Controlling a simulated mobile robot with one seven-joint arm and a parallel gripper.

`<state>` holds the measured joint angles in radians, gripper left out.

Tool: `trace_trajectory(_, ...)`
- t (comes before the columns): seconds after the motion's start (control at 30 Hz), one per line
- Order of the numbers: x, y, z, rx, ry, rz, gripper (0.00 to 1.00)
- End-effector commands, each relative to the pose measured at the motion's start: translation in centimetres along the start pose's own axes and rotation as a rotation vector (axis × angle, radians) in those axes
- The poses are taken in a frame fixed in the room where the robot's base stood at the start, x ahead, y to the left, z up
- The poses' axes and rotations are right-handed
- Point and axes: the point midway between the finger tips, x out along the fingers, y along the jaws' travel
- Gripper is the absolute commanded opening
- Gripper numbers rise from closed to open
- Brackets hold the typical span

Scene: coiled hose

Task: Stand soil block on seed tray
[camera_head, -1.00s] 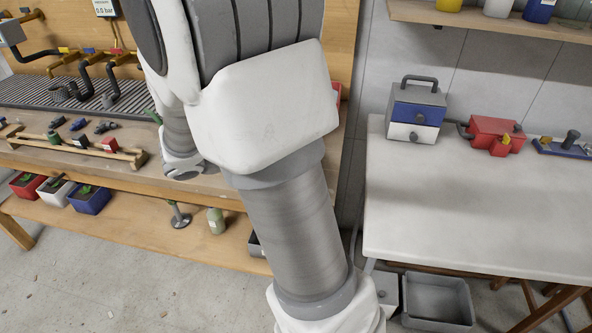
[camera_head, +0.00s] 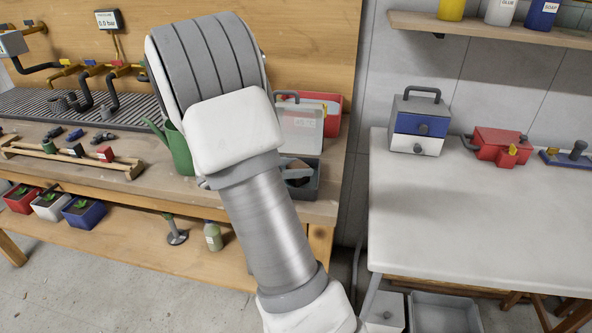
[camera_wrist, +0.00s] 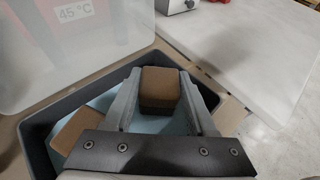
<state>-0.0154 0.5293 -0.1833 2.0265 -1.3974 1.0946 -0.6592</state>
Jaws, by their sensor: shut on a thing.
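My gripper (camera_wrist: 161,80) is shut on a brown soil block (camera_wrist: 160,97) in the wrist view. The block sits between the two grey fingers, over the dark open box (camera_wrist: 38,122); I cannot tell its height above the floor of the box. A second brown block (camera_wrist: 72,132) lies at the left on the box's pale blue inside. In the head view the grey box (camera_head: 312,183) stands on the wooden bench, partly behind my arm, which hides my gripper. Small red (camera_head: 22,203), white (camera_head: 50,210) and blue (camera_head: 84,217) planted trays stand on the lower shelf; which is the seed tray is unclear.
A green watering can (camera_head: 178,152) is close to my arm. The white table (camera_head: 460,210) at right has a clear front; a drawer box (camera_head: 418,125) and red tool (camera_head: 497,145) stand behind.

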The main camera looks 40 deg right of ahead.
Motion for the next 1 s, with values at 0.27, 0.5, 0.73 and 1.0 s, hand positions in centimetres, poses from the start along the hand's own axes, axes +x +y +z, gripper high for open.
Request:
trace_trajectory(0.27, 0.1, 0.0, -0.2, 0.0, -0.001, 0.0, 0.01)
trace_trajectory(0.5, 0.1, 0.0, -0.1, 0.001, 0.0, 0.001, 0.87)
trace_trajectory(0.73, 0.0, 0.0, -0.1, 0.001, 0.0, 0.001, 0.87)
trace_trajectory(1.0, -2.8, 0.1, 0.4, 0.0, 0.0, 0.005, 0.87)
